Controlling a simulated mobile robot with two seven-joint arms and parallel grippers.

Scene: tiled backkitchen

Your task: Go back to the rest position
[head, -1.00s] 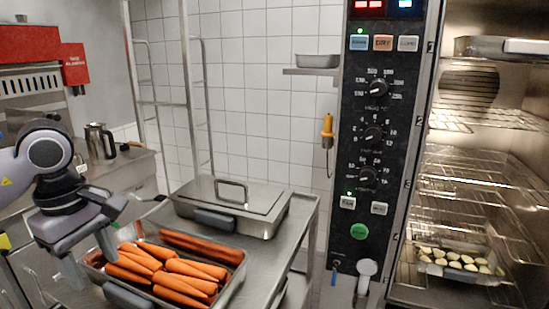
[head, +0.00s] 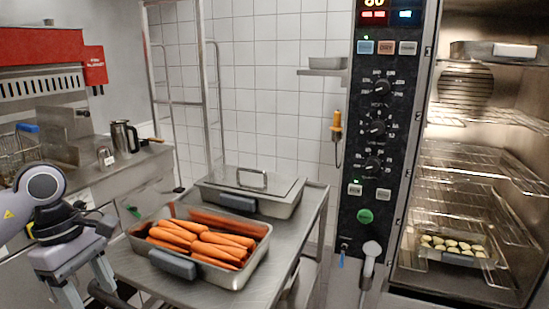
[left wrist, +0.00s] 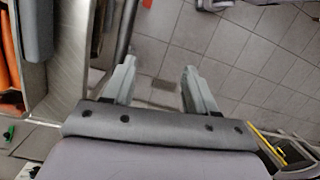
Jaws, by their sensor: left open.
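My left gripper (head: 88,290) is at the lower left of the head view, beside the left front edge of the steel trolley (head: 290,262). In the left wrist view its two fingers (left wrist: 157,85) are spread apart with only floor tiles between them. It is empty and apart from the pan of carrots (head: 262,262), which stands on the trolley to its right. My right gripper is in neither view.
A lidded steel pan (head: 283,208) stands behind the carrots (head: 205,243). An open oven (head: 470,180) with racks and a tray of pale slices (head: 452,244) is at right. A counter with a steel jug (head: 124,137) and a fryer basket (head: 18,150) is at left.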

